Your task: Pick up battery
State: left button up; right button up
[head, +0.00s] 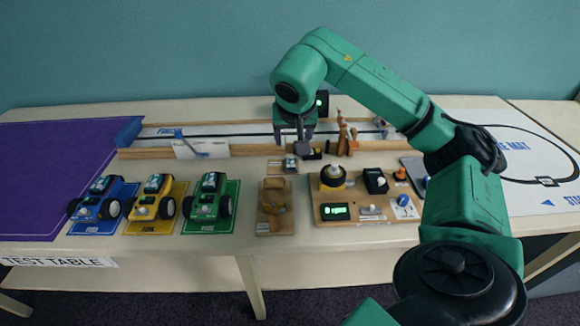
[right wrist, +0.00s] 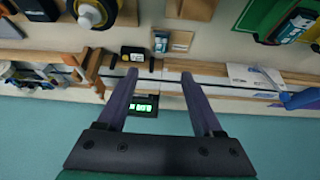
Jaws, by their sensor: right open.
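My right gripper (head: 296,141) is open and points down over the middle of the table, near the wooden-railed track. In the right wrist view its two fingers (right wrist: 160,75) are spread with nothing between them. A small dark block with a pale top (head: 291,163), perhaps the battery, sits on a wooden pad just in front of the gripper. A small black block with a yellow part (head: 313,153) stands just right of the gripper; it also shows in the right wrist view (right wrist: 133,55), beyond the fingertips. I cannot tell for certain which one is the battery. My left gripper is out of view.
Blue (head: 98,203), yellow (head: 153,200) and green (head: 210,202) toy cars stand at left front. A wooden stand (head: 277,222) and a component board (head: 330,191) are nearer me. A green-lit display (right wrist: 140,103) is behind the gripper. Wooden rails (head: 240,150) run across.

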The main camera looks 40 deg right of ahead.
aim_at(291, 162)
jog(key=x, duration=1.5)
jog(key=shift+s+f+b, duration=0.1)
jog(key=shift+f+b, duration=0.05)
jog(key=shift+b, duration=0.25)
grip_shut()
